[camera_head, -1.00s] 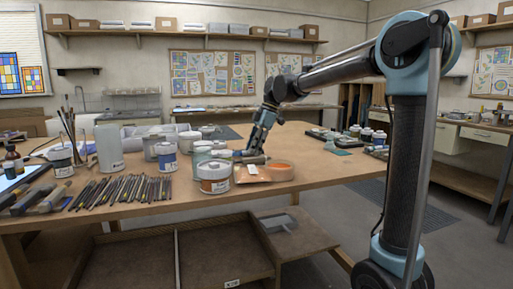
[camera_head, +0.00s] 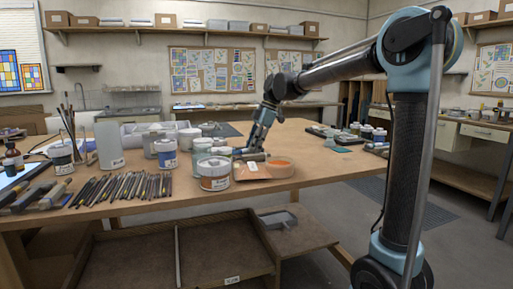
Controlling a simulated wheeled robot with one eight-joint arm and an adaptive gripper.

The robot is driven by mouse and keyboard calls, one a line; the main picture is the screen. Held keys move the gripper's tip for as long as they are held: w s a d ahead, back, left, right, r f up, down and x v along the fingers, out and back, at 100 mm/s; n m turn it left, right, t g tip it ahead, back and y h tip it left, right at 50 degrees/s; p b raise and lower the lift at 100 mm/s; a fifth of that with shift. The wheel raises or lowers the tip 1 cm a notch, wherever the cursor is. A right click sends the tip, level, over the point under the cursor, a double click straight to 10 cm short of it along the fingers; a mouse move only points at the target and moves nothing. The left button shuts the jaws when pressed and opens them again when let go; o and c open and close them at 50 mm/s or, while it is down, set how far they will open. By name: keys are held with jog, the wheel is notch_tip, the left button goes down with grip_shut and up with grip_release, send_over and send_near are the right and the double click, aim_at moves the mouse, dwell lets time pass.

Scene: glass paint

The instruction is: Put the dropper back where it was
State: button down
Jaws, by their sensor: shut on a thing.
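My gripper (camera_head: 249,152) points down over the middle of the table, just behind a low orange-topped dish (camera_head: 278,168) and to the right of the lidded jars. It is small in view and its fingertips are partly hidden. It is shut on a small, slim, pale cylindrical thing that lies roughly level at the fingertips; this seems to be the dropper (camera_head: 257,156), but its shape is too small to be sure. I cannot tell whether it touches the dish or the table.
A white lidded jar with an orange band (camera_head: 213,175) stands close to the left of the gripper, with more jars (camera_head: 167,154) behind. Brushes (camera_head: 120,187) cover the table's front left. Small paint jars (camera_head: 366,132) stand at the right. The table (camera_head: 325,160) is bare right of the dish.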

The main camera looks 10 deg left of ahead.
jog(key=shift+f, duration=0.3)
dwell(0.8)
jog(key=c, duration=1.4)
grip_release()
jog(key=shift+r, duration=0.1)
